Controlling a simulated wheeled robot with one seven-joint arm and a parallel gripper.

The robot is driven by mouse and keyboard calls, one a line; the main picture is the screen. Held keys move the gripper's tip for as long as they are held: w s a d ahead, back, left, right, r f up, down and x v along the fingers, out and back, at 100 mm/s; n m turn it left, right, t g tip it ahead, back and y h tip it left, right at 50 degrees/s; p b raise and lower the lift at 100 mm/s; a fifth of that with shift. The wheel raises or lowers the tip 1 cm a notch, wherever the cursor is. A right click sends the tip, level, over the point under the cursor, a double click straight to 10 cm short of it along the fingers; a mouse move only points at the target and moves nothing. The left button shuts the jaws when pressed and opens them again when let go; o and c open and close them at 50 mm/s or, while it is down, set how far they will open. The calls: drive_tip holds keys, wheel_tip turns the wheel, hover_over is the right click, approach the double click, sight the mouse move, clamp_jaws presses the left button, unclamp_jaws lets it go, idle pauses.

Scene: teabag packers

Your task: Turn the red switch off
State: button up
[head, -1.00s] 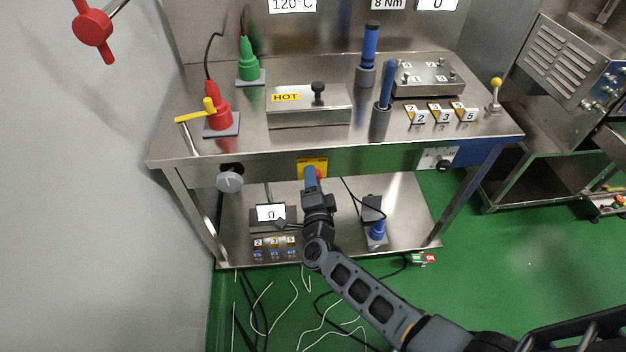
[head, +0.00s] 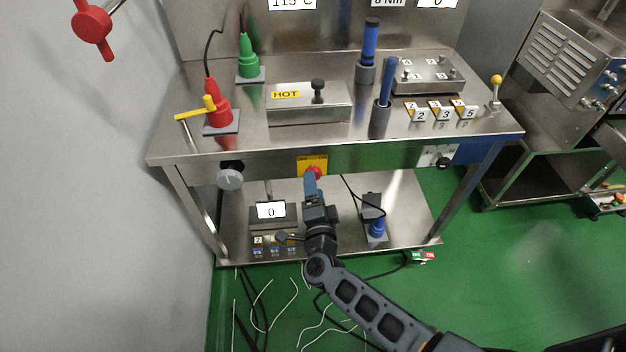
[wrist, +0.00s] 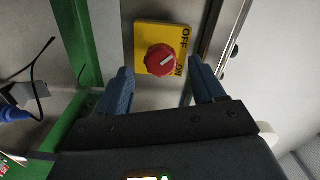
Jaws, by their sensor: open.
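The red switch (wrist: 160,60) is a round knob on a yellow plate (wrist: 145,30) marked OFF and ON. Its white mark slants to the upper right in the wrist view, between the two labels; I cannot tell exactly which one it meets. In the head view the red switch (head: 314,172) is on the front of the bench, partly hidden by my gripper (head: 311,184). In the wrist view my gripper (wrist: 160,79) is open, one blue finger on each side below the knob, with nothing held between them. The fingers look apart from the knob.
The steel bench (head: 350,140) overhangs a lower shelf with a display box (head: 271,211) and a blue plug (head: 377,230). A grey dial (head: 230,177) is left of the switch, a black knob (head: 443,162) right of it. Cables lie on the green floor.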

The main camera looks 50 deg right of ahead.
drive_tip(key=shift+v, duration=2)
drive_tip(key=s+a+r+n+y, duration=0.4)
drive_tip(key=s+r+n, duration=0.3)
drive_tip(key=s, duration=0.3)
drive_tip(key=s+a+r+n+y, duration=0.3)
drive_tip(key=s+r+n, duration=0.5)
drive_tip(key=s, duration=0.3)
drive_tip(key=s+a+r+n+t+y, duration=0.1)
drive_tip(key=s+a+r+n+y, duration=0.3)
drive_tip(key=s+r+n, duration=0.3)
drive_tip(key=s, duration=0.3)
drive_tip(key=shift+s+a+r+n+y, duration=0.25)
drive_tip(key=shift+a+r+n+y, duration=0.05)
drive_tip(key=shift+a+n, duration=0.1)
